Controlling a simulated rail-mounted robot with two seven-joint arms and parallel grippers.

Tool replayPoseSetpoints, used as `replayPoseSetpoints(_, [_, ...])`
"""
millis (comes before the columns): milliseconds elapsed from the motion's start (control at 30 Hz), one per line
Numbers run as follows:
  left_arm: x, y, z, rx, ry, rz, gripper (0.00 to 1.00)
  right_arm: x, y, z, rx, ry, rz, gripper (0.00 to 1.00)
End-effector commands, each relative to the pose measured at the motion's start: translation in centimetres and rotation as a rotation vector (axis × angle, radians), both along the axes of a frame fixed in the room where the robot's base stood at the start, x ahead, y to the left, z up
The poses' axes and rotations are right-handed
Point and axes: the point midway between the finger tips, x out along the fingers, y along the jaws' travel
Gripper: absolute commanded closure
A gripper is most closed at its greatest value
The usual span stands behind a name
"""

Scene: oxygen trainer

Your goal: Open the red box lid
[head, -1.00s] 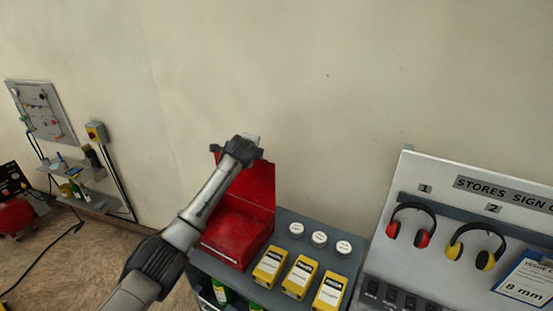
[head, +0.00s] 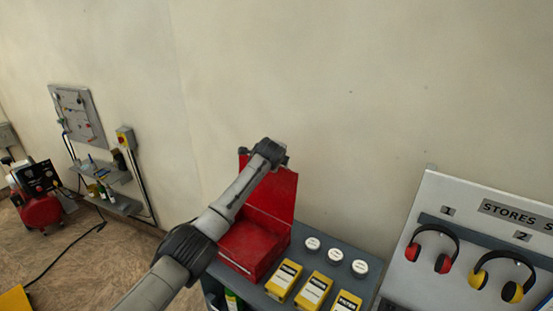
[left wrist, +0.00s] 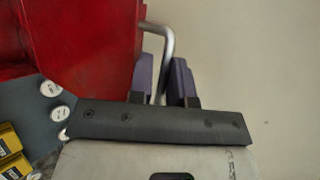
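The red box (head: 247,248) stands on the left end of a dark grey shelf top. Its red lid (head: 280,195) is raised, standing roughly upright near the wall, and the box interior shows. My left gripper (head: 279,150) is at the lid's upper edge, with its fingertips mostly hidden by my wrist. In the left wrist view, a bent metal handle (left wrist: 154,28) comes off the red lid (left wrist: 85,40) and runs down between the purple fingers of my left gripper (left wrist: 161,78). The fingers are close together around the bar. My right gripper is not in view.
White round tubs (head: 336,254) and yellow boxes (head: 313,290) stand right of the red box. A sign board with ear defenders (head: 433,248) is at the right. The wall (head: 340,90) is close behind the lid.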

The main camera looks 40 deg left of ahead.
Motion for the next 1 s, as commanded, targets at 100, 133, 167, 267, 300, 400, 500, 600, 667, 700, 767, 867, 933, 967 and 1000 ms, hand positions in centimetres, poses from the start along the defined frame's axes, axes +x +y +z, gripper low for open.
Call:
replayPoseSetpoints(100, [0.0, 0.0, -0.1, 0.001, 0.003, 0.000, 0.69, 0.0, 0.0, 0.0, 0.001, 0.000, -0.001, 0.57])
replayPoseSetpoints(133, [0.0, 0.0, -0.1, 0.001, 0.004, 0.000, 0.67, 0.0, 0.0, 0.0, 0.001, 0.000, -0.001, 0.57])
replayPoseSetpoints(167, [0.0, 0.0, -0.2, 0.001, 0.004, 0.000, 0.67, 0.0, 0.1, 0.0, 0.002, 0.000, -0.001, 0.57])
replayPoseSetpoints(267, [0.0, 0.0, -0.2, 0.001, 0.005, 0.000, 0.67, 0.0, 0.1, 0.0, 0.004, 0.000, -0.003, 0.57])
replayPoseSetpoints(300, [-0.1, 0.0, -0.3, 0.002, 0.006, 0.001, 0.67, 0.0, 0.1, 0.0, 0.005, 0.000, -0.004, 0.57])
replayPoseSetpoints(400, [-0.1, 0.0, -0.3, 0.002, 0.008, 0.000, 0.67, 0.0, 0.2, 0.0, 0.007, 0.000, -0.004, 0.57])
replayPoseSetpoints(500, [-0.1, 0.0, -0.4, 0.002, 0.009, 0.000, 0.67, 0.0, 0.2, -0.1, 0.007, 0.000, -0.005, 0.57])
replayPoseSetpoints(600, [-0.3, -0.2, -0.2, 0.003, 0.007, 0.000, 0.67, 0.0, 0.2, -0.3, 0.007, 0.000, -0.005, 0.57])
replayPoseSetpoints(667, [-0.6, -0.3, 0.0, 0.002, 0.007, -0.001, 0.67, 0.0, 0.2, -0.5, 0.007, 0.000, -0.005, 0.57])
replayPoseSetpoints(700, [-0.8, -0.5, 0.2, 0.003, 0.006, -0.001, 0.67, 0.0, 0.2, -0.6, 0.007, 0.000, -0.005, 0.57])
replayPoseSetpoints(767, [-1.3, -0.8, 0.6, 0.004, 0.005, -0.002, 0.67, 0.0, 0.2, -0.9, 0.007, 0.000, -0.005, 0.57])
replayPoseSetpoints(867, [-2.2, -1.5, 1.4, 0.005, 0.000, -0.004, 0.67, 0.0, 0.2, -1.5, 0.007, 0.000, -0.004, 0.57])
replayPoseSetpoints(933, [-3.0, -2.0, 2.1, 0.006, -0.001, -0.003, 0.67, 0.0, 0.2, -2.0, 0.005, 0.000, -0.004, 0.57])
replayPoseSetpoints(967, [-3.4, -2.2, 2.4, 0.005, -0.002, -0.002, 0.67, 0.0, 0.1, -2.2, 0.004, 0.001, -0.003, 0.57])
replayPoseSetpoints(1000, [-3.9, -2.5, 2.8, 0.005, -0.003, -0.003, 0.67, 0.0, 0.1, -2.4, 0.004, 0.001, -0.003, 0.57])
